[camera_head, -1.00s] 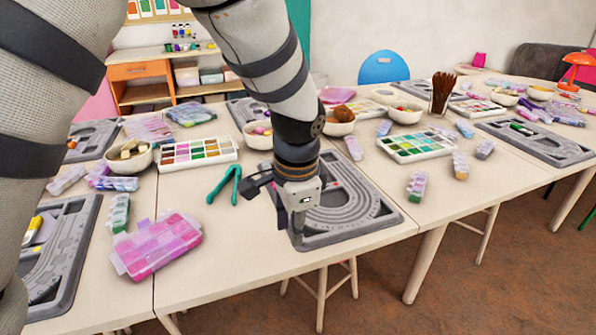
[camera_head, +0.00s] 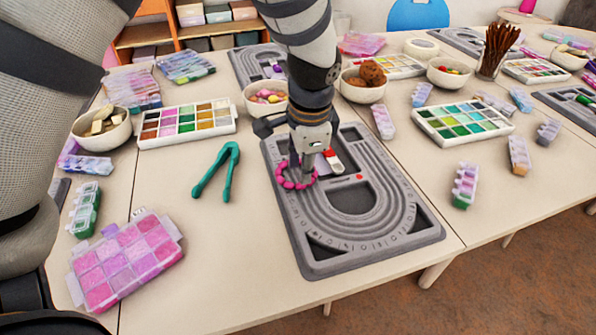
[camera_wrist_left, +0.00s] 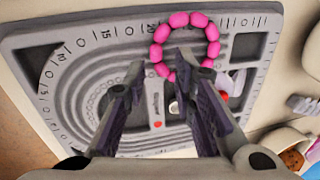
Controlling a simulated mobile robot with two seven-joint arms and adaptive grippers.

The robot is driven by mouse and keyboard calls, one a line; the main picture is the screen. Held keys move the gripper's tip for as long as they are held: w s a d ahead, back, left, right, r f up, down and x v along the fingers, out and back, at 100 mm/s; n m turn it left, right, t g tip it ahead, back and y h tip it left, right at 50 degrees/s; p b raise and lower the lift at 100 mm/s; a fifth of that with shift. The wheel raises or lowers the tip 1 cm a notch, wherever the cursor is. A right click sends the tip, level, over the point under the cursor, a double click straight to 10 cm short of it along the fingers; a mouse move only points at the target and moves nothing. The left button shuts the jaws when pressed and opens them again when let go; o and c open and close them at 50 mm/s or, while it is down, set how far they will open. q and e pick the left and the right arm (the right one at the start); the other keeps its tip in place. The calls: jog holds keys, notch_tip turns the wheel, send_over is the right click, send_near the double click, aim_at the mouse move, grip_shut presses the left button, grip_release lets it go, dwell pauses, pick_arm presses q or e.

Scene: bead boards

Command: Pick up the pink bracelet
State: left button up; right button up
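The pink bracelet (camera_head: 281,179) is a ring of round beads at the left side of the grey bead board (camera_head: 370,240). In the left wrist view the bracelet (camera_wrist_left: 211,33) lies over the board's upper edge (camera_wrist_left: 90,24), beyond my fingertips. My left gripper (camera_head: 303,170) points down over the board, and its fingers overlap the bracelet's right part in the head view. In the wrist view the two fingers of the left gripper (camera_wrist_left: 160,68) stand apart with nothing held between them; the right fingertip overlaps the near beads. My right gripper is in no view.
A small red and white item (camera_head: 333,160) lies on the board beside my fingers. Green tweezers (camera_head: 216,172) and a pink bead box (camera_head: 125,255) lie to the left. Bare table lies between the tweezers and board.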

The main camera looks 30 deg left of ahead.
aim_at(289, 186)
pick_arm(q)
jog(key=f, duration=0.4)
jog(key=shift+w+a+f, duration=0.15)
jog(key=shift+a, duration=0.15)
grip_shut()
